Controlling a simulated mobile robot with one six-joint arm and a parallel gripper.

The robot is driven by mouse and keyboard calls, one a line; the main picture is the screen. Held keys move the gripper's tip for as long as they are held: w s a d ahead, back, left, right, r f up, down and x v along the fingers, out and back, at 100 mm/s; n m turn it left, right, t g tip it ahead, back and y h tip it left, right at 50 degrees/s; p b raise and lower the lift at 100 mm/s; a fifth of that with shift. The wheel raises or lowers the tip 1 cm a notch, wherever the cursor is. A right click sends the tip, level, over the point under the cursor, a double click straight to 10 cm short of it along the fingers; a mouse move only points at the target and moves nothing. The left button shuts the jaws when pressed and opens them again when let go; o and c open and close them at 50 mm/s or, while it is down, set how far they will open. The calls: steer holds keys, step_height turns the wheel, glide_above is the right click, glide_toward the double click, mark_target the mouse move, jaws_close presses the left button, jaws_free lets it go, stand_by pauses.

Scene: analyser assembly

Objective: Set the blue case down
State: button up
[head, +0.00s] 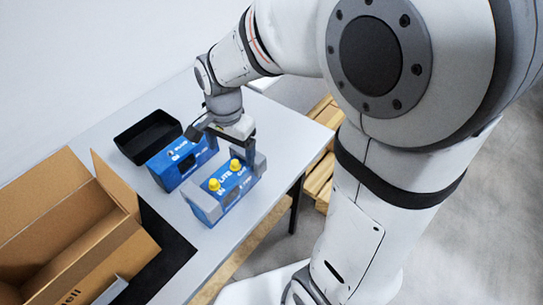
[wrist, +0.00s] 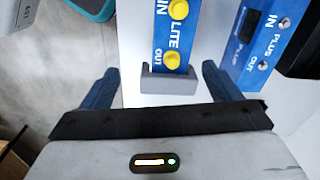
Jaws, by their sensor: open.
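A blue case marked LITE (head: 233,191) with grey ends and two yellow caps stands on the pale table (head: 262,118). The LITE case also shows in the wrist view (wrist: 174,31), its grey end between my fingers in the picture. A second blue case, marked PLUS (head: 168,171), stands just behind it and shows at the right of the wrist view (wrist: 264,32). My gripper (wrist: 160,88) is open and empty, with its fingers apart on either side of the LITE case's grey end. In the head view my gripper (head: 222,137) is over the far end of the cases. Contact cannot be told.
A black open tray (head: 128,145) lies at the back left of the table. An open cardboard box (head: 60,235) stands at the left on a dark mat (head: 178,250). Wooden pallets (head: 322,150) are on the floor beyond the table. The table's right strip is clear.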

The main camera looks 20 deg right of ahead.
steer(key=s+d+r+n+t, duration=0.2)
steer(key=s+d+r+n, duration=0.3)
steer(key=s+d+n, duration=0.4)
steer(key=shift+s, duration=0.95)
